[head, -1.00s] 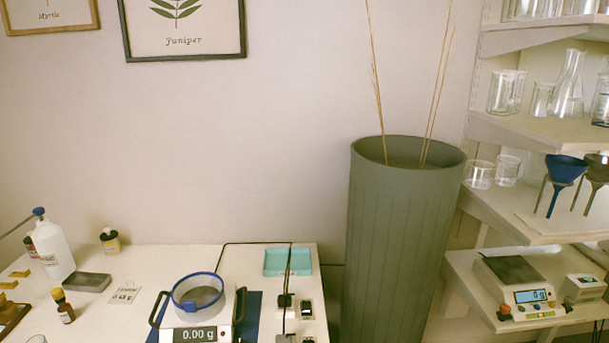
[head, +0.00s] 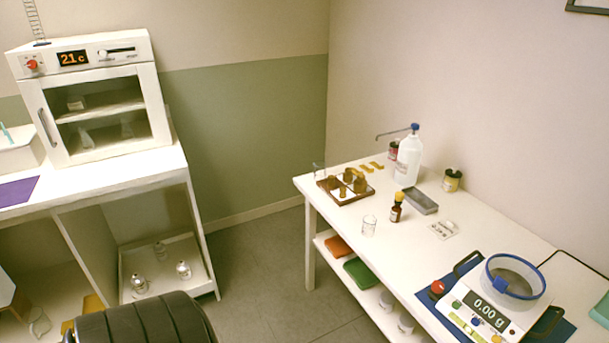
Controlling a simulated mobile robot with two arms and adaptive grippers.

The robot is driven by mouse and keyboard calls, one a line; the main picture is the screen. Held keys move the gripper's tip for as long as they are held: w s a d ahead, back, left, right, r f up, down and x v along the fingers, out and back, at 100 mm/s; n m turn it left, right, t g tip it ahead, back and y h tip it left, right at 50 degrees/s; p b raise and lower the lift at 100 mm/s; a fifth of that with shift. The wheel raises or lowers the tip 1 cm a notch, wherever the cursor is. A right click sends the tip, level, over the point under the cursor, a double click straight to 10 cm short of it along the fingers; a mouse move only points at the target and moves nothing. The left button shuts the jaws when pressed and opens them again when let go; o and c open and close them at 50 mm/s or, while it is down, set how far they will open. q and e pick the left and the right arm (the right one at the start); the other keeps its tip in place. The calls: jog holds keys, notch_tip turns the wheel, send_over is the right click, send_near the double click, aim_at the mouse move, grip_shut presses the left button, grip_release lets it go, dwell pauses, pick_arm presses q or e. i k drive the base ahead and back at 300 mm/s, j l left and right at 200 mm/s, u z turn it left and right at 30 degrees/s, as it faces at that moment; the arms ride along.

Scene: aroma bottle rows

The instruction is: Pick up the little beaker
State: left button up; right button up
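A small clear glass beaker (head: 369,226) stands upright on the white table, left of a brown dropper bottle (head: 396,211). A second small clear glass vessel (head: 318,171) stands at the table's far left corner, beside the wooden tray (head: 336,199). Both look empty. I cannot tell which of the two is the little beaker.
The white table (head: 470,233) also holds a white bottle (head: 408,158), a grey block (head: 421,201) and a balance (head: 487,315) with a blue-rimmed dish. An oven (head: 95,95) stands on the left bench. Grey floor (head: 270,258) lies clear between them.

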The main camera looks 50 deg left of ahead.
aim_at(369, 226)
jog(key=u, duration=1.2)
jog(key=i+j, duration=0.1)
jog(key=i+j+z, duration=0.1)
jog(key=j, duration=0.25)
